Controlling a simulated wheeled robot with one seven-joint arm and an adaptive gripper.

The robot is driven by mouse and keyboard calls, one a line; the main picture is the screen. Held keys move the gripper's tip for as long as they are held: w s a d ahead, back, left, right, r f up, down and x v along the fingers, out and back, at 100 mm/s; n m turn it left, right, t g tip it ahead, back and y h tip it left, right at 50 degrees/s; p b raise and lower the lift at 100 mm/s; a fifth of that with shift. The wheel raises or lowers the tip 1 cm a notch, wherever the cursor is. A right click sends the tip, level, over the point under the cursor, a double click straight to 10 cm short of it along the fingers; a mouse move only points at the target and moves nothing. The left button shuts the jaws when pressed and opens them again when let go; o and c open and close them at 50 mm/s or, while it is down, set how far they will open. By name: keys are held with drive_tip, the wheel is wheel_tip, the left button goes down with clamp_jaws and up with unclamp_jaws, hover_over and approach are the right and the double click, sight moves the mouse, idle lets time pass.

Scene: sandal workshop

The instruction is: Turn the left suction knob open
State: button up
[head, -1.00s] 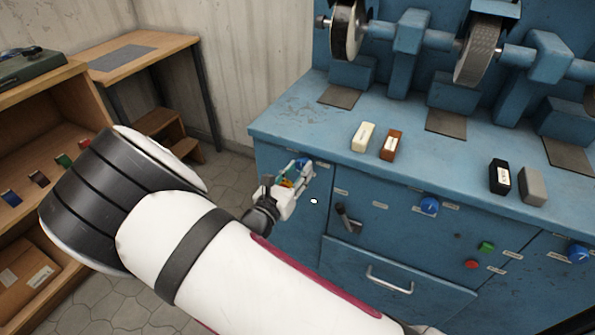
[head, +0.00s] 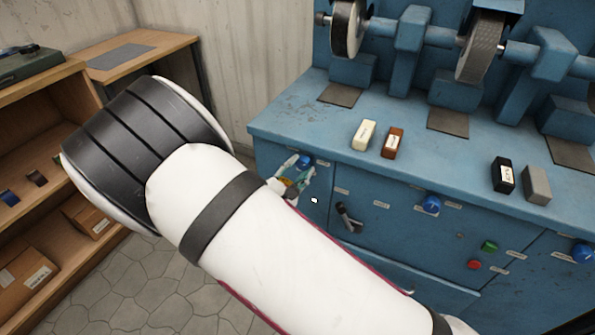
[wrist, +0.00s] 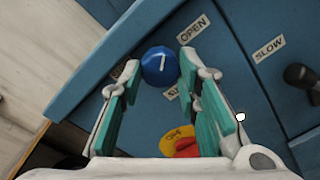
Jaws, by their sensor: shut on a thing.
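The left suction knob (wrist: 160,66) is a round blue knob with a white pointer line, on the blue cabinet's left front panel. It also shows in the head view (head: 304,161). The pointer line runs up and slightly right in the wrist view. An OPEN label (wrist: 193,29) is to its upper right; a label below it is partly hidden. My gripper (wrist: 162,60) is shut on the knob, with a fingertip on each side. In the head view, my arm hides part of my gripper (head: 297,172).
A red and yellow button (wrist: 181,144) lies below the knob, between my fingers. A dark lever (head: 348,217) and another blue knob (head: 431,204) are to the right. Small blocks lie on the bench top (head: 300,110). A wooden shelf (head: 60,95) stands at left.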

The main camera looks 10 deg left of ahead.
drive_tip(key=m+b, duration=0.2)
drive_tip(key=m, duration=0.2)
drive_tip(key=shift+f+b, duration=0.15)
drive_tip(key=shift+b, duration=0.2)
drive_tip(key=shift+d+m+b, duration=0.1)
drive_tip(key=shift+m+b, duration=1.25)
drive_tip(key=shift+m, duration=0.35)
drive_tip(key=o, duration=1.2)
drive_tip(key=v, duration=1.2)
drive_tip(key=shift+d, duration=0.15)
